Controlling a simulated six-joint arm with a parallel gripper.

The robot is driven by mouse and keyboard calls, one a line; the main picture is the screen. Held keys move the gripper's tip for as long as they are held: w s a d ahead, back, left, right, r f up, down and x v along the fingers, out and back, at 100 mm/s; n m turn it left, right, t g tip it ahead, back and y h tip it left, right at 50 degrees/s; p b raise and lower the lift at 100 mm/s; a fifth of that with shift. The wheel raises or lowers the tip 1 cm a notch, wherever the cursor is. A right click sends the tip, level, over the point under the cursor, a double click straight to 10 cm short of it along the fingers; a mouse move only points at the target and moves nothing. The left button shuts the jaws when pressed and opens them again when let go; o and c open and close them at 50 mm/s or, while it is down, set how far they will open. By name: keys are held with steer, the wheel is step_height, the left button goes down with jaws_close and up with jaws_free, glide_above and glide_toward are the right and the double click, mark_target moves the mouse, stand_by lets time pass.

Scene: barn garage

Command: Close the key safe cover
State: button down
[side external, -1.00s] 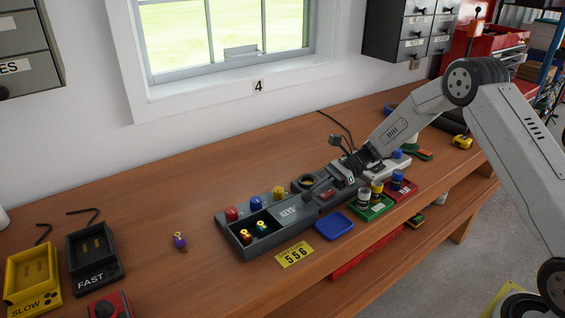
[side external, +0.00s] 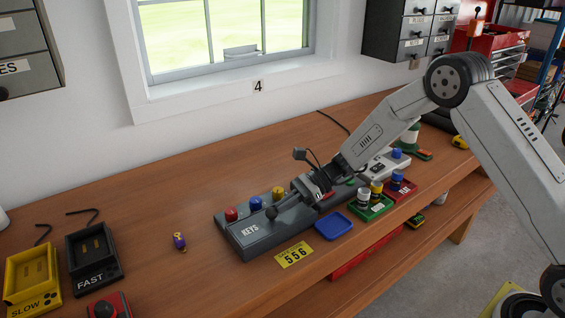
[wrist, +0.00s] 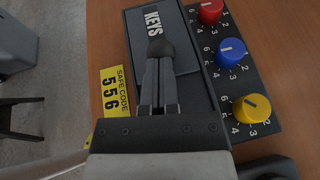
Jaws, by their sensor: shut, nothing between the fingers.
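The grey key safe (side external: 222,222) lies on the wooden bench. Its sliding cover, marked KEYS (side external: 250,230), lies over the left compartment, and no keys show there. The cover also shows in the wrist view (wrist: 135,35). A dark round knob (wrist: 160,46) stands on the cover. My gripper (side external: 279,208) is shut and empty, its fingertips right behind the knob, seemingly touching it. In the wrist view the closed fingers (wrist: 159,65) point at the knob. Red (wrist: 210,11), blue (wrist: 231,53) and yellow (wrist: 251,108) dials sit along the safe's side.
A yellow card reading 556 (side external: 294,255) lies in front of the safe. A blue tray (side external: 334,226) and colored bottles on stands (side external: 375,204) are to the right.

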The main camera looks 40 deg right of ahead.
steer(key=shift+a+r, duration=0.1)
steer(key=shift+a, duration=0.15)
steer(key=v, duration=1.4)
steer(key=shift+w+d, duration=0.15)
steer(key=shift+d, duration=0.15)
steer(key=s+a+f+n+h, duration=0.1)
steer(key=s+f+n+h, duration=0.1)
steer(key=s+n+h, duration=1.1)
steer(key=s+n, duration=0.6)
steer(key=s, duration=0.1)
steer(key=shift+f+n, duration=0.35)
steer(key=shift+n, duration=0.05)
steer(key=shift+a, duration=0.1)
